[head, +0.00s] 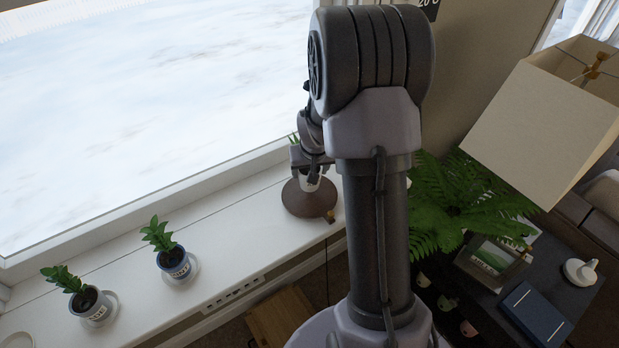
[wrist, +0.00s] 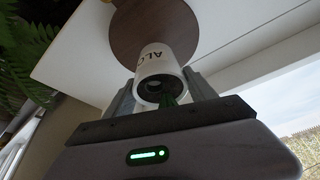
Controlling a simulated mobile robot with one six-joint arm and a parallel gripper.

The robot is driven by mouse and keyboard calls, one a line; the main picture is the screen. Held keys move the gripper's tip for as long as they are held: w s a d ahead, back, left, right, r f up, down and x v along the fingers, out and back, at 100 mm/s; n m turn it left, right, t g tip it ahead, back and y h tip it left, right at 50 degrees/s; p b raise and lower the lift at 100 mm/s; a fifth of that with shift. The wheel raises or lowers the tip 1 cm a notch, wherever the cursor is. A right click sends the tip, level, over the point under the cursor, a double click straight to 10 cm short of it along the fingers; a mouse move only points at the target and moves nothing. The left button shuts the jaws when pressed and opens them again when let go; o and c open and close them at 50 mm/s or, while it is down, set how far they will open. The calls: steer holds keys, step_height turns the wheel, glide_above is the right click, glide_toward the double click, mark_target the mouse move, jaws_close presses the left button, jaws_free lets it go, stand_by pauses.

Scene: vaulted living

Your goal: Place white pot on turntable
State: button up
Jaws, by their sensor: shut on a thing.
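The white pot (wrist: 158,62) has dark lettering on its side, and a bit of green plant shows at its mouth. My gripper (wrist: 160,90) is shut on it, with one finger on each side. In the head view the pot (head: 308,183) shows at the end of my arm, partly hidden by my gripper (head: 311,166). The round brown turntable (head: 297,203) stands on the white windowsill, below the pot in the head view. In the wrist view the turntable (wrist: 185,22) lies just beyond the pot. I cannot tell whether the pot touches it.
Two potted plants, one in a blue pot (head: 175,266) and one in a grey pot (head: 95,307), stand on saucers along the windowsill (head: 225,235). A fern (head: 455,205), a lamp (head: 545,120) and a dark side table (head: 495,290) are at the right. The sill between the blue pot and turntable is clear.

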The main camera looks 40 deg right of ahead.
step_height(320, 180, down, 4)
steer(key=shift+r+b, duration=0.1)
steer(key=shift+b, duration=0.7)
steer(key=shift+r, duration=0.15)
jaws_close()
steer(key=shift+f, duration=0.2)
steer(key=o, duration=1.8)
jaws_free()
steer(key=shift+r, duration=0.1)
